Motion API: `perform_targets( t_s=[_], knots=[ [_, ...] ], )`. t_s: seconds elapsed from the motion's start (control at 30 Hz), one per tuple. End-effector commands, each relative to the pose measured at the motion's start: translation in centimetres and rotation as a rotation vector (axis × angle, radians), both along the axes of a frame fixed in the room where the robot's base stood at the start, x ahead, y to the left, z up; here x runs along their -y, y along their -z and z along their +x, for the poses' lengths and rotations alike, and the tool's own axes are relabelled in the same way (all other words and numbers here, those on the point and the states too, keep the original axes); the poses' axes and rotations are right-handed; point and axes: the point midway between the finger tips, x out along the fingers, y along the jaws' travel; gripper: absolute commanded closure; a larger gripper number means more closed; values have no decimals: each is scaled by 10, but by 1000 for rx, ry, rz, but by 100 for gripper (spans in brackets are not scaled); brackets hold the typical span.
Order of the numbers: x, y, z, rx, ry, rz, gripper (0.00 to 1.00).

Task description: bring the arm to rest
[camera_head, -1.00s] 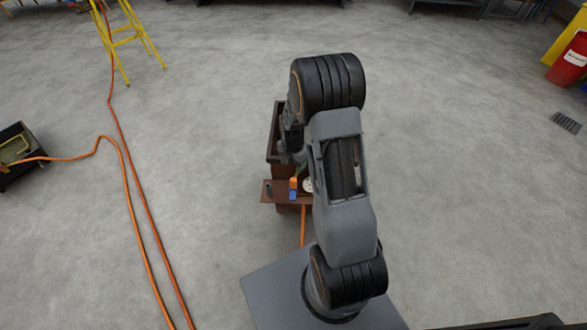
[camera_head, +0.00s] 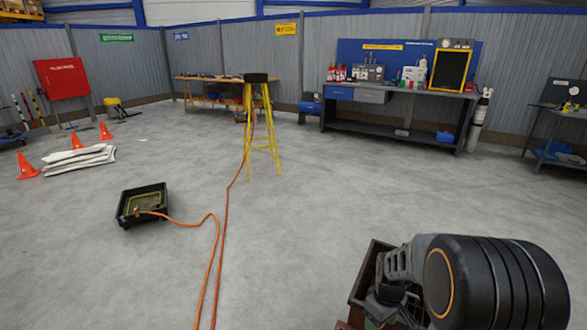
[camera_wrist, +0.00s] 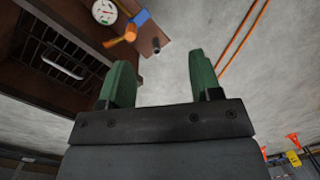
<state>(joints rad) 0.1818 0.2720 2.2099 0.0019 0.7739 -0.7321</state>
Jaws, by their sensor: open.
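My gripper (camera_wrist: 158,82) shows in the wrist view with its two green fingers spread apart. Nothing is between them. Beyond the fingers is a brown wooden stand with a board (camera_wrist: 158,25), which bears a round white gauge (camera_wrist: 104,12), an orange and blue item (camera_wrist: 134,27) and a small dark piece. In the head view my arm is bent at the lower right, in front of the brown box (camera_head: 362,287). The fingers are not clearly seen there.
An orange hose (camera_head: 222,215) runs along the floor to a black tray (camera_head: 130,206) at the left. A yellow stool (camera_head: 262,130) stands at the middle back. Workbenches (camera_head: 405,105) line the wall. Traffic cones (camera_head: 76,138) stand at the left. Much grey floor is clear.

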Motion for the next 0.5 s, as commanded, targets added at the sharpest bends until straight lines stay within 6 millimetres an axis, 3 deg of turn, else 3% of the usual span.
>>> perform_targets(
  t_s=[0.03,0.2,0.3,0.5],
  knots=[
    [-8,-49,-9,27,125,-18,42],
    [-32,-152,-46,115,505,-46,42],
    [-42,-200,-64,181,600,-33,42],
    [-56,-268,-83,319,580,9,42]
  ],
)
